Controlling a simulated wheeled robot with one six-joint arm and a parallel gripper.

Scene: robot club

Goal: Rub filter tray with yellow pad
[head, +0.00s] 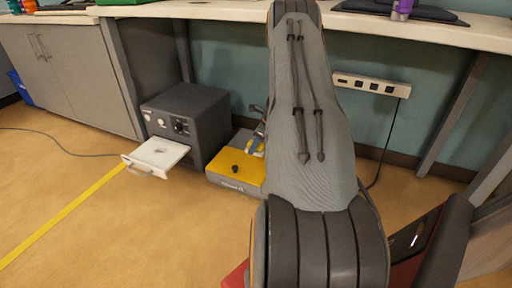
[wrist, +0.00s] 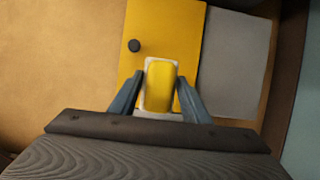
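The filter tray (head: 158,153) is a white drawer with a front handle, pulled out of a dark grey machine (head: 190,118) on the floor. The yellow pad (wrist: 160,86), pale-edged, lies between the fingertips of my gripper (wrist: 160,78) in the wrist view, over a yellow surface. The fingers stand close on both sides of it; I cannot tell whether they press on it. In the head view my gripper (head: 257,143) is mostly hidden behind my arm, over the back right of a yellow-topped box, to the right of the tray.
The yellow-topped box (head: 228,172) has a black knob (head: 235,169) and grey sides, and stands right of the machine. A workbench (head: 220,12) runs above, with cabinets at left. A power strip (head: 368,85) is on the wall. Floor in front of the tray is clear, with yellow tape.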

